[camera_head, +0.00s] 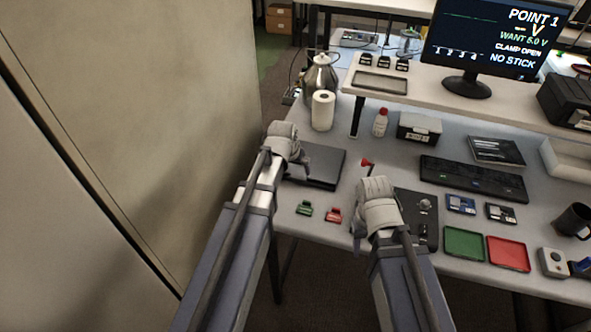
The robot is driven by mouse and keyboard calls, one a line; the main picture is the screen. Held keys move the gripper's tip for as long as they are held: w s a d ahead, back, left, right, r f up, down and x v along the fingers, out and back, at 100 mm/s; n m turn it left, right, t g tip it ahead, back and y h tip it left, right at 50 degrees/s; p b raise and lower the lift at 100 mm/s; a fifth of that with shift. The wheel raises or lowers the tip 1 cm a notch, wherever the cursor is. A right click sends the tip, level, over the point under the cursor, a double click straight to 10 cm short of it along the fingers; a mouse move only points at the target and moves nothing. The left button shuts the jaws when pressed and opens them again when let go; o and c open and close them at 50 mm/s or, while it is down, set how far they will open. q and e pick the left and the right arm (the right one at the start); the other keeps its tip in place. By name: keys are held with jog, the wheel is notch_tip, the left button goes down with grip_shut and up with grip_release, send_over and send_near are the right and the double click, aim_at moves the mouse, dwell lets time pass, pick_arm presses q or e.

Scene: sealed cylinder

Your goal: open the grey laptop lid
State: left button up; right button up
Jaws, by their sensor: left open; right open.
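The grey laptop (325,166) is a flat dark slab at the left part of the table; its lid looks closed. My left gripper (298,170) is over the laptop's left side, with its jaws open and empty. My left wrist hides part of the laptop's left edge, and I cannot tell whether the fingers touch it. My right gripper (358,238) is open near the table's front edge, to the right of and nearer than the laptop, apart from it.
A green clip (304,209) and a red clip (334,215) lie in front of the laptop. A paper roll (323,110) and a kettle (320,76) stand behind it. A black panel (427,207) lies beside my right gripper. A tall beige panel (150,110) fills the left.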

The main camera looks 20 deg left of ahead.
aim_at(297, 179)
pick_arm(q)
jog(key=b+x, duration=0.7)
jog(key=x, duration=0.1)
jog(key=shift+s, duration=0.15)
jog(key=shift+c, duration=0.2)
grip_shut()
dwell(0.6)
jog(key=shift+r, duration=0.1)
